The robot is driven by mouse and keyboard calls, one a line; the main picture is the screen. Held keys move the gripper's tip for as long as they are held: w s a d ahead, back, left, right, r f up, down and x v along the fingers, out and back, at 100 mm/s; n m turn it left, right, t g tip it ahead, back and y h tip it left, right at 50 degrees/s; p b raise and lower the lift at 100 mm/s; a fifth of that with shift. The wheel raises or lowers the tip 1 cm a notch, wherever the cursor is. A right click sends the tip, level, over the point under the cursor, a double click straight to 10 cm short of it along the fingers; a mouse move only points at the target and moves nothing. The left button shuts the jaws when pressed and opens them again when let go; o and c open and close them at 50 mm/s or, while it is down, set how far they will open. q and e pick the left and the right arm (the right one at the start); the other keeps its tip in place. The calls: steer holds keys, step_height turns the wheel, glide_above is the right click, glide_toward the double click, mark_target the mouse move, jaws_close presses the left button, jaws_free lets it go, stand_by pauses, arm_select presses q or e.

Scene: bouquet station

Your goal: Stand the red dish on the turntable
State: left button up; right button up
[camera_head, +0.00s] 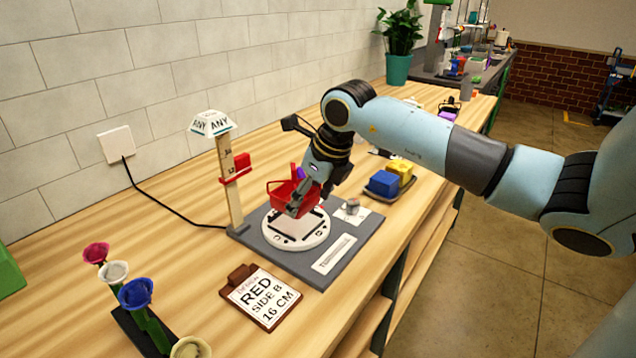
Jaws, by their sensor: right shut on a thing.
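The red dish (279,193) looks like a small basket with a thin handle. It is in the middle of the view, over the white round turntable (318,232) on its dark grey base. My right gripper (303,196) reaches down from the upper right and is shut on the red dish at its right side. The fingers hide part of the dish. I cannot tell whether the dish's bottom touches the turntable. A small purple spot shows at the dish's top. My left gripper is not in view.
A wooden gauge post (230,185) with a red slider stands left of the turntable. Blue (383,183) and yellow blocks sit on a tray at right. Flower-like cups (135,294) stand front left. A small grey cup (352,206) is near.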

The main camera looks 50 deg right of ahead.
mark_target(310, 209)
steer(key=shift+a+f+b, duration=0.1)
steer(key=shift+f+b, duration=0.2)
steer(key=shift+f, duration=0.5)
step_height(310, 209, down, 2)
steer(key=shift+b, duration=0.85)
steer(key=shift+f+b, duration=0.2)
steer(key=shift+b, duration=0.1)
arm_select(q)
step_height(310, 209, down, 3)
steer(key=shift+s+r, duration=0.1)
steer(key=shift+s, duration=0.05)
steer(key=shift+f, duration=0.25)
arm_select(e)
steer(key=o, duration=1.4)
